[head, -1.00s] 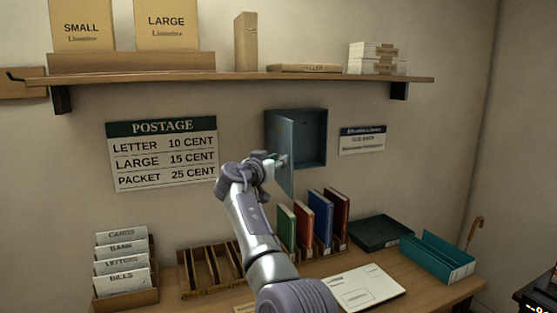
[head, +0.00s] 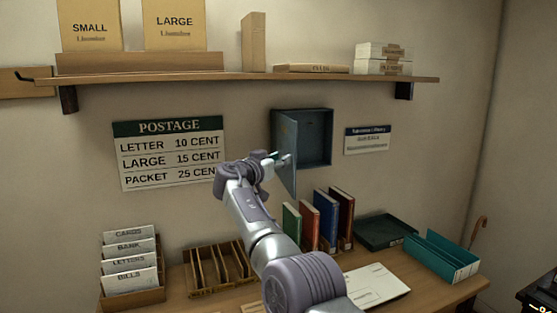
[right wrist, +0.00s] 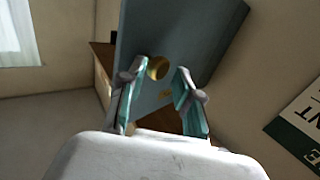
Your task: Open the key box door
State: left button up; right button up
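The key box (head: 318,138) is a dark blue-grey metal box on the back wall. Its door (head: 288,133) stands open, swung out from the box's left side, and the interior shows. In the right wrist view the door (right wrist: 195,35) is a blue-grey panel with a round brass knob (right wrist: 158,67) and a small brass keyhole plate below it. My right gripper (head: 281,160) is at the door's outer face. In the wrist view its teal-padded fingers (right wrist: 160,84) are apart, with the knob between their tips and gaps on both sides. My left gripper is out of view.
A shelf (head: 240,78) with boxes runs above the key box. Below, the desk (head: 225,300) holds upright books (head: 325,220), a card sorter (head: 133,298), a dark tray (head: 384,232) and a teal holder (head: 440,257). A postage sign (head: 170,153) hangs left.

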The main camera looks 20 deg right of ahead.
jog(key=o, duration=0.3)
jog(key=shift+w+d+r, duration=0.15)
jog(key=shift+w+d, duration=0.3)
jog(key=shift+w, duration=0.15)
jog(key=shift+o, duration=0.2)
jog(key=shift+s+a, duration=0.1)
jog(key=shift+a, duration=0.25)
jog(key=shift+f, duration=0.2)
jog(key=v, duration=1.2)
jog(key=shift+s+d+r, duration=0.1)
